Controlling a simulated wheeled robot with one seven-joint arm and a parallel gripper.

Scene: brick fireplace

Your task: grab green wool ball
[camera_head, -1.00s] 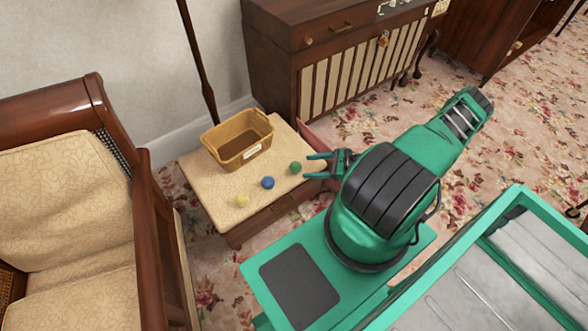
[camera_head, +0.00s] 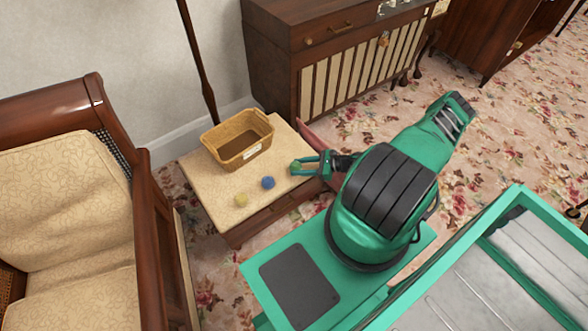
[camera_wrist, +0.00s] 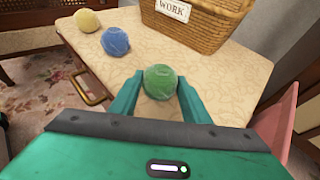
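The green wool ball (camera_wrist: 160,82) lies on the cream patterned top of a small table (camera_wrist: 240,72), near its right edge in the head view. It also shows in the head view (camera_head: 295,166), partly covered by my fingers. My gripper (camera_wrist: 158,92) is open, with one finger on each side of the green ball. In the wrist view the ball sits between the fingertips, with small gaps or light contact; I cannot tell which.
A blue wool ball (camera_head: 268,183) and a yellow wool ball (camera_head: 241,200) lie in a row to the left. A wicker basket (camera_head: 263,129) labelled WORK stands at the back of the tabletop. An armchair (camera_head: 145,215) stands at the left, a wooden cabinet (camera_head: 290,40) behind.

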